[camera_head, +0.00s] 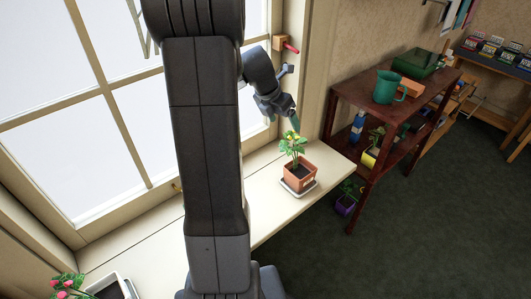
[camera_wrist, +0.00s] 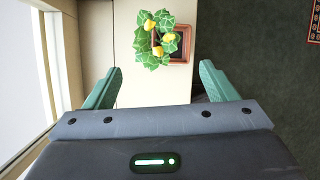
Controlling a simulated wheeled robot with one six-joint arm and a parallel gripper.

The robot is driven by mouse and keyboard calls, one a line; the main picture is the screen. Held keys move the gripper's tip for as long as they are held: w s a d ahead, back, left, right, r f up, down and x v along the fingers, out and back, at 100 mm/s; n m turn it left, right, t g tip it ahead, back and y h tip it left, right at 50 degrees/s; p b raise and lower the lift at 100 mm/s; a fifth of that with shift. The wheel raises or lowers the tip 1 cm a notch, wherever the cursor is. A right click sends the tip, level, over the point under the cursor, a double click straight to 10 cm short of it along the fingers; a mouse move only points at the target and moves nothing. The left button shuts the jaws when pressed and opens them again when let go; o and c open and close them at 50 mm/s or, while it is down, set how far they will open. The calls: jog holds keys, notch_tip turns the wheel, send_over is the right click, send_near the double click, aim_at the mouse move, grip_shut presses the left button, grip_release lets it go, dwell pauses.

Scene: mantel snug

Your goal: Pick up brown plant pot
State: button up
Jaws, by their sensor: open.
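The brown plant pot (camera_head: 299,184) stands on a pale saucer on the windowsill, with a leafy green plant (camera_head: 292,146) in it. In the wrist view the brown pot (camera_wrist: 182,43) shows partly, at the top right of centre, with the leaves and yellow fruits or flowers (camera_wrist: 163,20) hiding its left part. My gripper (camera_head: 295,122) is above and behind the plant in the head view. In the wrist view my gripper (camera_wrist: 160,85) has its two green fingers wide apart with nothing between them. The pot lies beyond the fingertips.
The cream windowsill (camera_head: 250,205) runs along the window. A pink-flowered plant (camera_head: 68,285) stands at its near left end. A dark red shelf (camera_head: 350,95) with a green mug (camera_head: 387,86) stands right of the sill. A red-handled fixture (camera_head: 283,44) is on the window frame.

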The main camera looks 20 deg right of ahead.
aim_at(289, 137)
jog(key=x, duration=0.2)
jog(key=b+x, duration=0.1)
jog(key=x, duration=0.2)
jog(key=w+b+x, duration=0.1)
jog(key=x, duration=0.1)
jog(key=shift+a+f, duration=0.15)
jog(key=shift+f, duration=0.1)
jog(key=shift+b+x, duration=1.35)
jog(key=shift+x, duration=1.65)
jog(key=shift+s, duration=0.2)
grip_shut()
